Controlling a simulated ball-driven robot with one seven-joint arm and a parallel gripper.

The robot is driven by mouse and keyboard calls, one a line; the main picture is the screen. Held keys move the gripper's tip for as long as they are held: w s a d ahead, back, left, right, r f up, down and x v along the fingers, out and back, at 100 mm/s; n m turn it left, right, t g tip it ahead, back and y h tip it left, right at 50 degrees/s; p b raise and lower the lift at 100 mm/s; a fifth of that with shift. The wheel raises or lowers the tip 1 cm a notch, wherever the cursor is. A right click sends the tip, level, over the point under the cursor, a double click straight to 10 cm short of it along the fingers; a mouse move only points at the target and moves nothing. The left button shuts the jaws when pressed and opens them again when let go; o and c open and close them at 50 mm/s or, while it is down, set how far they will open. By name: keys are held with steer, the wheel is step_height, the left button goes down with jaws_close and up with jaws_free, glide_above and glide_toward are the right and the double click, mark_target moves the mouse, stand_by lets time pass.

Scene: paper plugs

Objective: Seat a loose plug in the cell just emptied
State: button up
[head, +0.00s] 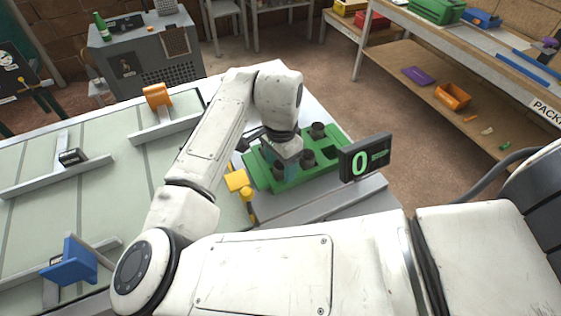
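A green tray (335,134) with cells lies near the middle. Dark round plugs stand in it, one at the back (317,130) and one near the front right (307,158). A dark opening (329,150) at the tray's right side looks like an empty cell. My gripper (284,165) is low over the left part of the tray, pointing down. My wrist covers most of it, so I cannot see its fingertips or whether it holds a plug. A teal patch shows under it; I cannot tell what it is. I see no clearly loose plug.
A black display (365,157) showing a green 0 stands right of the tray. Yellow parts (240,184) sit at the tray's left. An orange block (157,96) and a blue bracket (72,262) stand on the pale surface (115,185) to the left.

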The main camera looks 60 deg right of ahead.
mark_target(281, 165)
step_height(281, 165, up, 12)
steer(key=b, duration=0.1)
steer(key=shift+r, duration=0.2)
stand_by(0.4)
steer(key=shift+s, duration=0.1)
stand_by(0.5)
